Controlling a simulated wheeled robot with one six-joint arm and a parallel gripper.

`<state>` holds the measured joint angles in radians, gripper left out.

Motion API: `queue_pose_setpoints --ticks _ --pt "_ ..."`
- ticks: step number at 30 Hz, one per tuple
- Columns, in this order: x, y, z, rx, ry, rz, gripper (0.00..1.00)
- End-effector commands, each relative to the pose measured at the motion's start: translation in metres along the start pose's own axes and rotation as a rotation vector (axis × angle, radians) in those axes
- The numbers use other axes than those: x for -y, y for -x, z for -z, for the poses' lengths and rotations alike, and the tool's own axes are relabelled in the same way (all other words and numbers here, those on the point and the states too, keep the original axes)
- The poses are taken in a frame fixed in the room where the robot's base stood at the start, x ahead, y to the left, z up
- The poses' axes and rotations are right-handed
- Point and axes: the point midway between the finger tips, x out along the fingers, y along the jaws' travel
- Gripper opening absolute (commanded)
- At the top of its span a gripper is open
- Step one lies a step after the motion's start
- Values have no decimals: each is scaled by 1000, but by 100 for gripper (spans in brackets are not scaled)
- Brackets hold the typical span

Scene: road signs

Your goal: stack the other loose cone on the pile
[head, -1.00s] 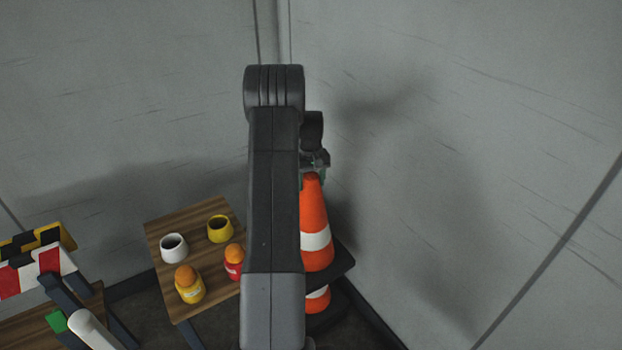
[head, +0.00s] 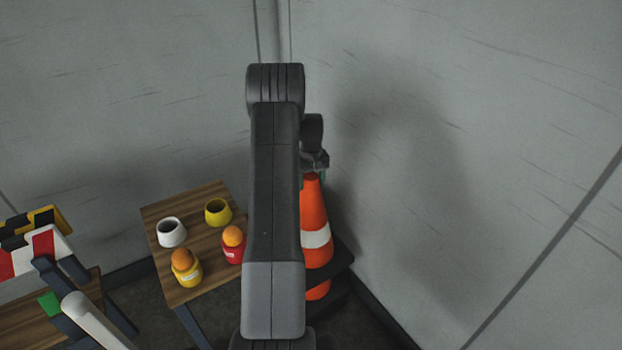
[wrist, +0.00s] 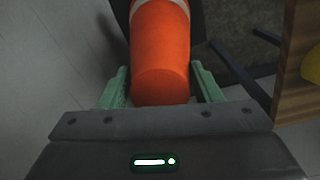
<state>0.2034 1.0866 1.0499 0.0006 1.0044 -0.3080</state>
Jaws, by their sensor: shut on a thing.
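An orange cone (head: 315,205) with a white band and a dark square base is upright to the right of my arm in the head view. My gripper (head: 314,165) is at its top, partly hidden behind my arm. In the wrist view my gripper (wrist: 162,88) has its green fingers on both sides of the orange cone top (wrist: 161,62), shut on it. Below the held cone's base, more orange (head: 318,290) of another cone shows. Whether the two cones touch is hard to tell.
A wooden table (head: 205,255) left of my arm carries a white cup (head: 171,232), a yellow cup (head: 218,212) and two bottles with orange tops (head: 186,268). A red-white barrier (head: 40,250) stands at far left. Grey walls meet behind.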

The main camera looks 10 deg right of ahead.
Motion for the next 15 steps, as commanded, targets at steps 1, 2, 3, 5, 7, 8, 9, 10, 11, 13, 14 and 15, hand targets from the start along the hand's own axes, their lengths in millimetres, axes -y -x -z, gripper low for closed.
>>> queue_pose_setpoints --ticks 1,2,3,5,7,8,9,10,11,13,14,15 --pt "0 -5 1 -2 0 -1 0" --pt "0 -7 1 -2 0 -1 0" --pt "0 -10 1 -2 0 -1 0" --pt "0 -15 1 -2 0 -1 0" --pt "0 -20 1 -2 0 -1 0" --pt "0 -23 1 -2 0 -1 0" --pt "0 -26 1 -2 0 -1 0" --pt "0 -28 1 -1 0 -1 0" --pt "0 -30 1 -1 0 -1 0" --pt "0 -36 1 -2 0 -1 0" --pt "0 -38 1 -2 0 -1 0" --pt "0 -41 1 -2 0 -1 0"
